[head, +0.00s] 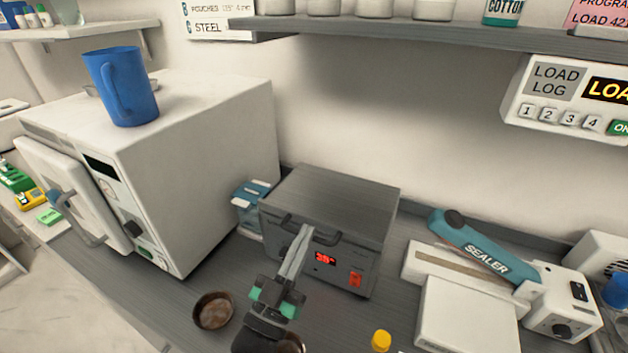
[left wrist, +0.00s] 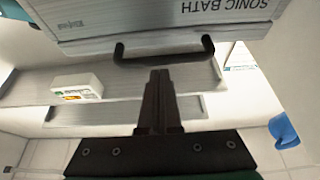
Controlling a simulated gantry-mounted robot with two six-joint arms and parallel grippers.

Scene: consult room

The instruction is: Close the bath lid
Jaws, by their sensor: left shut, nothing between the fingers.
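The sonic bath (head: 370,265) is a grey metal box with a red display and a red switch on its front. Its grey lid (head: 340,200) lies flat over the top and looks down, with no gap that I can make out. A dark bar handle (head: 325,238) runs along the lid's front edge; it also shows in the left wrist view (left wrist: 205,50). My left gripper (head: 304,232) is shut and empty, its fingertips at the handle in the head view. In the left wrist view the fingertips (left wrist: 158,75) point at the handle; whether they touch it is unclear. My right gripper is not in view.
A white steriliser (head: 210,140) with its door ajar and a blue jug (head: 122,85) on top stands left. A blue-lidded container (head: 250,195) sits beside the bath. A sealer (head: 470,250) is right. A brown bowl (head: 213,311) is in front; a shelf (head: 420,38) hangs above.

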